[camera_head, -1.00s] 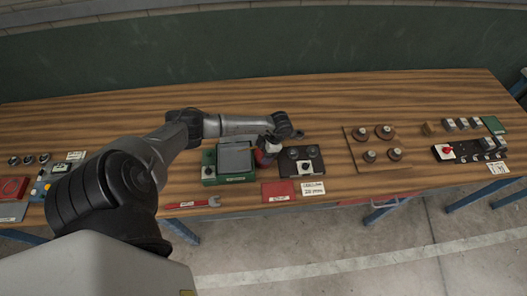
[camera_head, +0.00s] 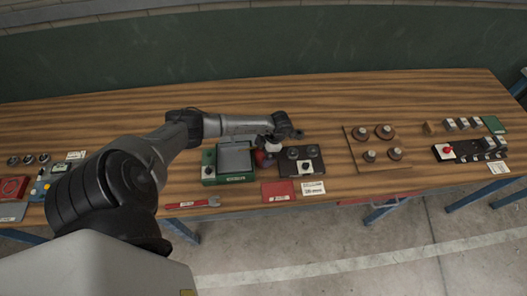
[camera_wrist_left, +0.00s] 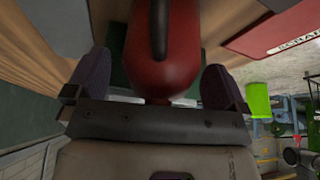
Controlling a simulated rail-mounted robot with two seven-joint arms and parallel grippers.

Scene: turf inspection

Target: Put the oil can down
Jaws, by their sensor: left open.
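The oil can (camera_head: 264,159) is a small red can, partly hidden under my left wrist in the head view. It stands between the green box and the black panel. In the left wrist view the red can (camera_wrist_left: 165,75) with its dark handle fills the space between the fingers. My left gripper (camera_wrist_left: 158,88) is open, with one finger on each side of the can; a gap shows by the left finger, and the right finger is very close to it. In the head view the left gripper (camera_head: 270,146) is small and partly hidden by its wrist. My right gripper is not in view.
A green box with a grey top (camera_head: 236,160) is just left of the can, and a black panel with knobs (camera_head: 302,160) is just right. A red plate (camera_head: 278,191) and a red wrench (camera_head: 192,204) lie near the front edge. The wooden table (camera_head: 380,95) is clear behind.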

